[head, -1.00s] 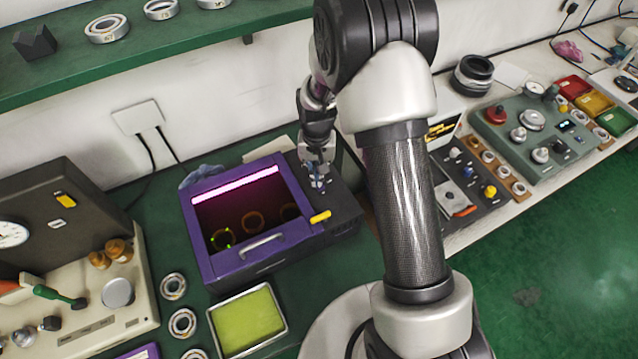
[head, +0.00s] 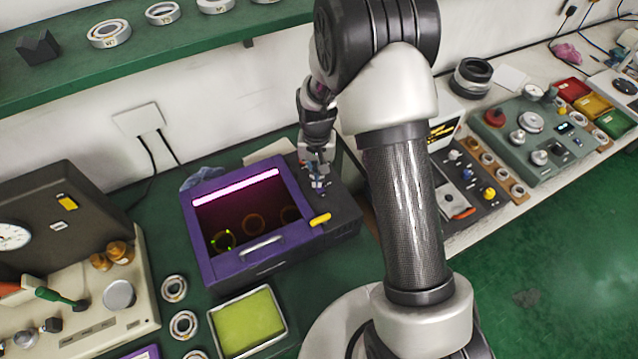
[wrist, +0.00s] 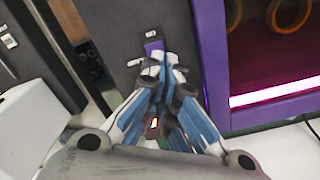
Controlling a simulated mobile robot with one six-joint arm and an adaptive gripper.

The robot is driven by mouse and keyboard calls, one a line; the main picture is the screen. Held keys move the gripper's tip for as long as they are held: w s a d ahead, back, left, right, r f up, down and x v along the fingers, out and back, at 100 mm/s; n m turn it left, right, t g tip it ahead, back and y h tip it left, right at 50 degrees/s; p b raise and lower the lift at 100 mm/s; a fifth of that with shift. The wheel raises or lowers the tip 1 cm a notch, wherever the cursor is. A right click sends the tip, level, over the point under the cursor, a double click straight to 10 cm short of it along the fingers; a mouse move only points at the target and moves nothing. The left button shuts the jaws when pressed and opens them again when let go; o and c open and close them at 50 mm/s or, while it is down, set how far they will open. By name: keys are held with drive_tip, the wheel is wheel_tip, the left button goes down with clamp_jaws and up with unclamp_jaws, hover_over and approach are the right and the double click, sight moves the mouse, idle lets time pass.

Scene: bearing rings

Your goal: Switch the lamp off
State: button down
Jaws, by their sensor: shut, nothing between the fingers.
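The lamp is a bright pink-white tube (head: 236,186) glowing along the back of a purple-framed box (head: 196,234). It also shows lit at the right of the wrist view (wrist: 275,95). My gripper (head: 318,187) is over the dark panel (head: 340,205) on the box's right side. In the wrist view its blue-and-grey fingers (wrist: 160,68) are together and empty, close above that panel. A small orange-lit spot (wrist: 154,123) shows between the finger links; I cannot tell whether it is the switch. The fingers hide part of the panel, and contact is unclear.
A green-yellow tray (head: 283,318) and several bearing rings (head: 184,325) lie in front. A cream gauge machine (head: 125,325) stands left.

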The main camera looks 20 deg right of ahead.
drive_tip(key=shift+r+p, duration=1.55)
drive_tip(key=shift+r, duration=1.05)
drive_tip(key=shift+s+f, duration=0.1)
